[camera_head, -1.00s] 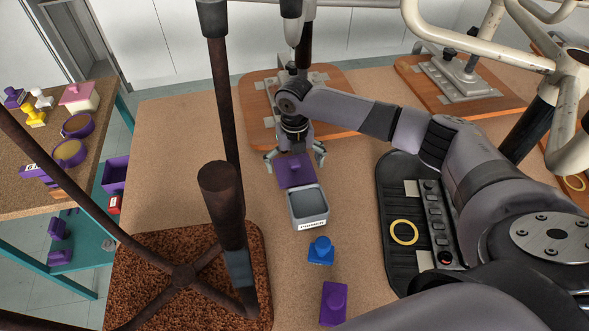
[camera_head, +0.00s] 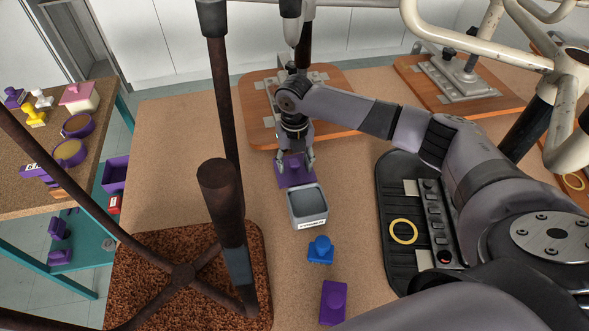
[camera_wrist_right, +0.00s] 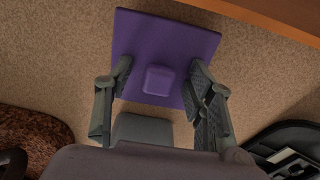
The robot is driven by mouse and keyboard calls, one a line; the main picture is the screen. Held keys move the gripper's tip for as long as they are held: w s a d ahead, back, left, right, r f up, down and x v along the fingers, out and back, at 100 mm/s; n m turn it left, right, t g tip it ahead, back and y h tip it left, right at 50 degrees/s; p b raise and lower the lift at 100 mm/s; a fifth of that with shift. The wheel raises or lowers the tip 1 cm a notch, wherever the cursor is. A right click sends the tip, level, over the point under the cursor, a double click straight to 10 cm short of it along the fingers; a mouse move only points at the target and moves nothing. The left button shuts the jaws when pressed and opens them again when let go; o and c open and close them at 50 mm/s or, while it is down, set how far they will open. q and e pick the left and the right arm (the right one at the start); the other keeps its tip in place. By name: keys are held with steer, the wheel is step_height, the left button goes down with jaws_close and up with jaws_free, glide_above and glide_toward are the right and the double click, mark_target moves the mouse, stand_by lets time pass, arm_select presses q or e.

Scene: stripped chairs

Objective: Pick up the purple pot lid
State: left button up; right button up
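The purple pot lid (camera_head: 285,180), a square plate with a raised knob, lies on the worktop just behind a grey square pot (camera_head: 309,204). In the right wrist view the lid (camera_wrist_right: 136,41) shows its square knob (camera_wrist_right: 161,80) in the middle. My right gripper (camera_head: 296,166) is over the lid, pointing down. In the wrist view its fingers (camera_wrist_right: 160,72) stand on both sides of the knob, with a gap on each side, so it is open and holds nothing. My left gripper is not in view.
A blue knobbed piece (camera_head: 320,250) and another purple knobbed piece (camera_head: 333,303) lie in front of the pot. A black tray (camera_head: 387,224) lies right. A rusty chair frame (camera_head: 226,200) stands left. A wooden board (camera_head: 336,88) lies behind the lid.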

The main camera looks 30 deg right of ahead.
mark_target(290, 163)
steer(key=shift+s+a+f, duration=0.15)
steer(key=shift+s+f, duration=0.1)
steer(key=shift+f, duration=0.1)
jaws_close()
steer(key=shift+w+r, duration=0.1)
steer(key=shift+r, duration=0.35)
steer(key=r, duration=0.1)
steer(key=r+b, duration=0.1)
steer(key=shift+w+a+r, duration=0.25)
steer(key=shift+a+r, duration=0.05)
steer(key=shift+a, duration=0.1)
steer(key=w+a+b, duration=0.1)
steer(key=a, duration=0.4)
steer(key=w+a, duration=0.2)
steer(key=a, duration=0.4)
steer(key=w+a+b, duration=0.1)
steer(key=a, duration=0.4)
steer(key=shift+w+a+r+b, duration=0.2)
steer(key=shift+b, duration=0.15)
